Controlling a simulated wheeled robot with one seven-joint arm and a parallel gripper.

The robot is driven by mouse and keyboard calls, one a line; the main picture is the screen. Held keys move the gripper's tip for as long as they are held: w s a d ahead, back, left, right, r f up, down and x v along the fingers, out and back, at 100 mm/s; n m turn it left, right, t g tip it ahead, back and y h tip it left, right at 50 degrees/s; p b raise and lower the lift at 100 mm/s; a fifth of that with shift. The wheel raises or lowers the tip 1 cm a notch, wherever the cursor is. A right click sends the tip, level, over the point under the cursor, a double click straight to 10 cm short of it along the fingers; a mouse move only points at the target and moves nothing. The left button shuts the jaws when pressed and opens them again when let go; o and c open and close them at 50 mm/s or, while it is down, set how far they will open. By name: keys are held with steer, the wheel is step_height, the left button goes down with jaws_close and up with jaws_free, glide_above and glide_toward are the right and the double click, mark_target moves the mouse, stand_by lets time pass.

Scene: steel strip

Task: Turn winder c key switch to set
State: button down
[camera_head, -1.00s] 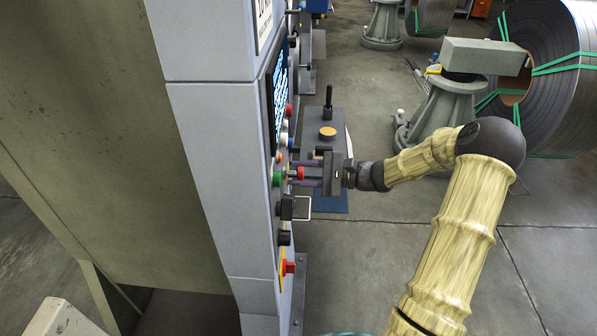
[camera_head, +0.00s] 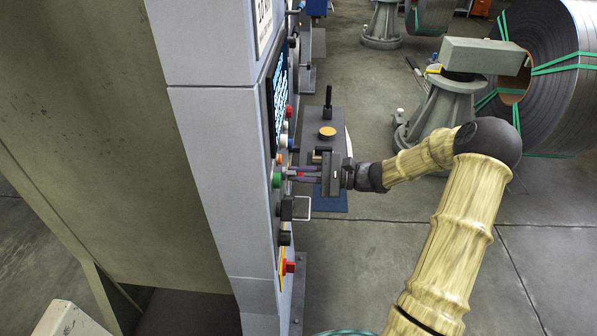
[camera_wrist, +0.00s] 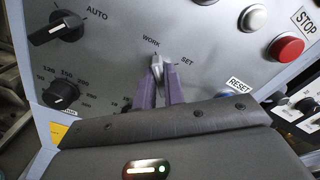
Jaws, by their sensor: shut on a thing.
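The key switch (camera_wrist: 157,62) shows a silver key on the grey panel in the wrist view, between the printed labels WORK and SET. My gripper (camera_wrist: 159,80) has its two purple fingers shut on the key, one on each side. Fingers partly hide the switch, so its exact pointing is hard to tell. In the head view my gripper (camera_head: 296,174) reaches the panel's face from the right, and the key is too small to make out there.
A black AUTO selector (camera_wrist: 56,29), a numbered dial (camera_wrist: 60,95) and a red STOP button (camera_wrist: 286,48) sit around the switch. In the head view a handled black selector (camera_head: 288,208) lies just below my gripper.

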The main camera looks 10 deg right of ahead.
steer(key=shift+w+d+r+m+p, duration=0.1)
steer(key=shift+w+m+p, duration=0.05)
steer(key=shift+m+p, duration=2.55)
steer(key=shift+w+r+m+p, duration=0.1)
steer(key=shift+m+p, duration=2.3)
steer(key=shift+m, duration=0.65)
steer(key=shift+w+d+m+p, duration=0.1)
steer(key=shift+w+m+p, duration=0.05)
steer(key=shift+m+p, duration=2.55)
steer(key=shift+m, duration=0.25)
steer(key=c, duration=1.5)
jaws_free()
steer(key=shift+f, duration=0.15)
steer(key=b+v, duration=0.5)
steer(key=v, duration=1.2)
steer(key=shift+d+b, duration=0.15)
steer(key=shift+b, duration=0.25)
